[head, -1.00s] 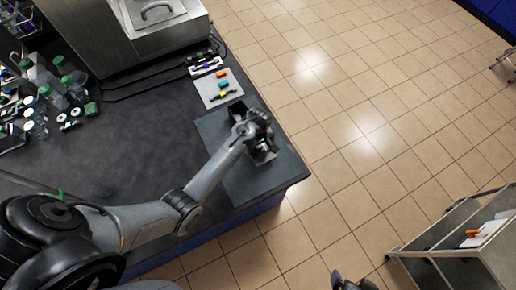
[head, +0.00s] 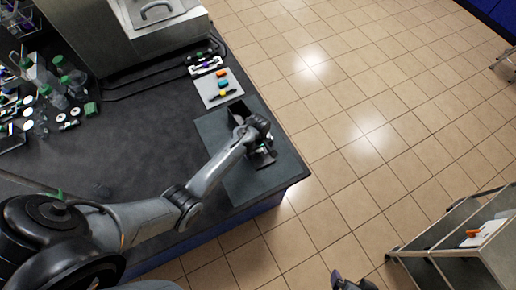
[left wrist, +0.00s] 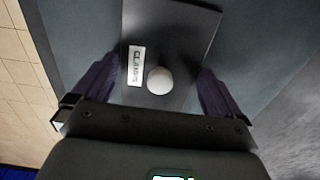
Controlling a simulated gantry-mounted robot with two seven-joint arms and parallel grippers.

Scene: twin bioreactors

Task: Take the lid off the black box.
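The black box (head: 238,108) stands on a dark grey mat near the bench's right corner, partly hidden by my left gripper (head: 262,152). In the left wrist view, a dark lid (left wrist: 180,38) shows a pale round knob (left wrist: 160,80) and a white label. My left gripper's fingers (left wrist: 153,72) are apart, one on each side of the lid near the knob, and hold nothing that I can see. I cannot tell how high they are above the lid. A dark piece of my right gripper (head: 350,283) shows at the bottom edge of the head view, mostly cut off.
The mat (head: 240,187) has bare room in front of the box. A pale tray (head: 216,95) with small coloured items lies behind it. Bottles (head: 70,80) stand at the left, and a steel machine (head: 150,35) at the back. A cart (head: 470,240) stands on the floor at right.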

